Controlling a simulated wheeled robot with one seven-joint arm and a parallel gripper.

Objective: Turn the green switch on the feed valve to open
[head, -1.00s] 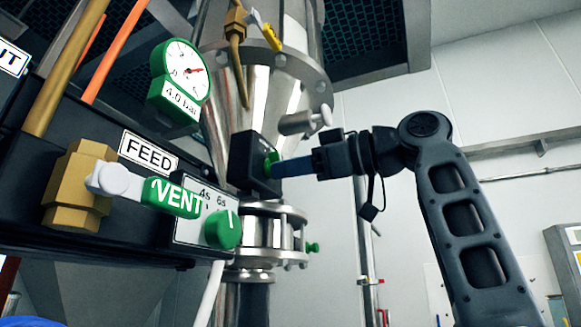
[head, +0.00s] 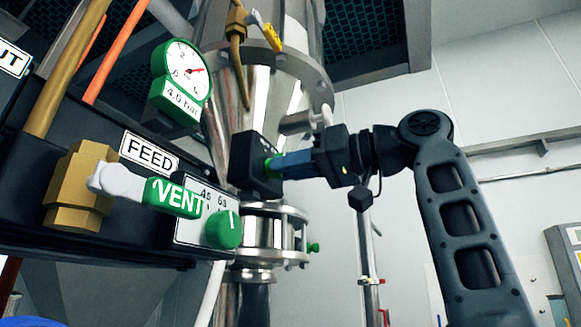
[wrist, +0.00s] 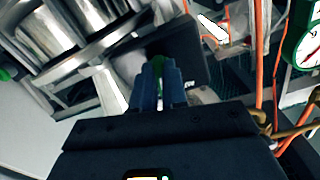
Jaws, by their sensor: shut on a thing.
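The green switch (head: 268,167) sits on the face of a black box (head: 243,165) on the metal hopper. My gripper (head: 282,165) comes from the right with its blue fingers shut on the switch. In the wrist view the green of the switch (wrist: 158,63) shows between the two fingertips (wrist: 166,76), with the black box (wrist: 188,50) behind. The fingers hide most of the switch, and I cannot read its position.
At the left a FEED label (head: 150,152) stands above a brass valve (head: 80,188) with a green VENT handle (head: 172,197). A green timer knob (head: 223,229) and a pressure gauge (head: 183,72) are near it. Open room lies right of my arm.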

